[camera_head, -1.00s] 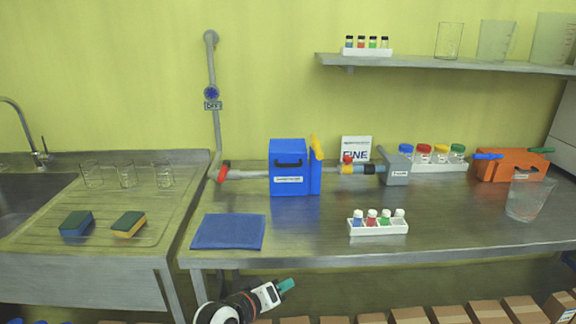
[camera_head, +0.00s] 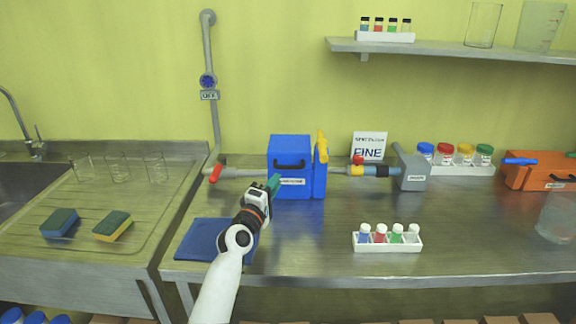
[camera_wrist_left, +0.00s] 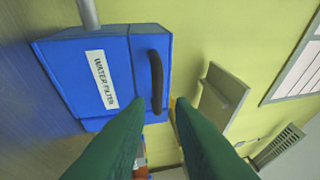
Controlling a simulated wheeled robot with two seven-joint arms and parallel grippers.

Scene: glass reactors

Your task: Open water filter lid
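The water filter is a blue box (camera_head: 290,183) with a white label and a dark handle (camera_head: 290,163) on its front, standing at the back of the bench. In the left wrist view the box (camera_wrist_left: 75,65) shows its WATER FILTER label and the dark handle (camera_wrist_left: 156,82) close up. My left gripper (camera_head: 274,182) is in front of the box. Its green fingers (camera_wrist_left: 158,104) are apart, with the handle just beyond the gap between the tips. I see no grip on it. The lid looks shut. My right gripper is in no view.
A yellow lever (camera_head: 322,146) stands at the box's right side. Pipes join the box on both sides, with a red valve handle (camera_head: 216,173) at the left. A blue cloth (camera_head: 200,240) lies in front, and a white vial rack (camera_head: 388,244) stands to the right.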

